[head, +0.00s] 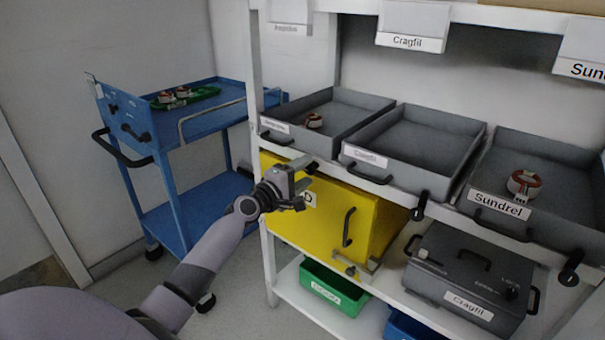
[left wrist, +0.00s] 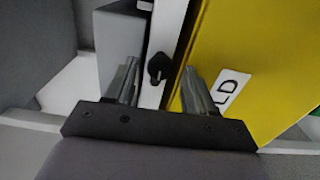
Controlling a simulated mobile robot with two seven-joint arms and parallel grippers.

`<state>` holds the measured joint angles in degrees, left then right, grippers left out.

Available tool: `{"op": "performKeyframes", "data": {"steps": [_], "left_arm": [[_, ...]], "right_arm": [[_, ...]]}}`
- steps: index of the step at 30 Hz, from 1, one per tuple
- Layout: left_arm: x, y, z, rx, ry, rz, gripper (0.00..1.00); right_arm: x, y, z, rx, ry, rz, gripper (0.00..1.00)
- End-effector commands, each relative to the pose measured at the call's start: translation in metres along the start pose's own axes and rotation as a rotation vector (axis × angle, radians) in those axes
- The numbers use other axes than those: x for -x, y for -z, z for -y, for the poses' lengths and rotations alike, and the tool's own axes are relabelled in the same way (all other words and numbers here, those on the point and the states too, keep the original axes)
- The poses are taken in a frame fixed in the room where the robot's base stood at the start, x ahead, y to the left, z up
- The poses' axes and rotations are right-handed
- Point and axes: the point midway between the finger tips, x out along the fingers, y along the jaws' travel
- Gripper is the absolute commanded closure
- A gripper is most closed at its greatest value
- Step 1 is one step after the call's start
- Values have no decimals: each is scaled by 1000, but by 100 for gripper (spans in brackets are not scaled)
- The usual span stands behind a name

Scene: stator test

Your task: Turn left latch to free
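A small black latch (left wrist: 158,67) sits on the white shelf edge in the left wrist view, between the grey tray and the yellow box. My left gripper (head: 303,182) is in front of the shelf in the head view, near the yellow box's upper left. In the left wrist view its two fingers (left wrist: 163,92) are apart, one on each side of the latch, with visible gaps. The gripper hides this latch in the head view. Similar black latches hang farther right on the shelf edge, one in the middle (head: 420,205) and one at the right (head: 570,268). My right gripper is not in view.
Grey trays (head: 413,146) line the shelf above, two holding ring-shaped parts. The yellow box (head: 376,227) and a grey Cragfil case (head: 470,270) stand below. A green bin (head: 333,291) is lower down. A blue trolley (head: 165,135) stands at the left, with open floor before it.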

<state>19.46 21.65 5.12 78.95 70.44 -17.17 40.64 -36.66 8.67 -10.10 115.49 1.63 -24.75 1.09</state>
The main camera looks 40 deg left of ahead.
Motion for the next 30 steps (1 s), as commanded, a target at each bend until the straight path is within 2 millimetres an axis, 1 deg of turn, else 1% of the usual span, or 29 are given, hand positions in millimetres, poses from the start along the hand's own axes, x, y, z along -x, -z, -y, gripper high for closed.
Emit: {"op": "performKeyframes", "data": {"steps": [8,11,14,19,24,30], "left_arm": [[0,0,0,-2,0,0,45],[4,0,0,-2,1,0,45],[12,0,0,-2,2,0,45],[34,0,0,-2,2,1,45],[55,0,1,-1,3,0,45],[69,0,0,-1,1,0,45]], "right_arm": [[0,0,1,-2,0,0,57],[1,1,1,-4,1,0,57],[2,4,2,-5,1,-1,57],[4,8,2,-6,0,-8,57],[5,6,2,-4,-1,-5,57],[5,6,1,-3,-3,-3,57]]}}
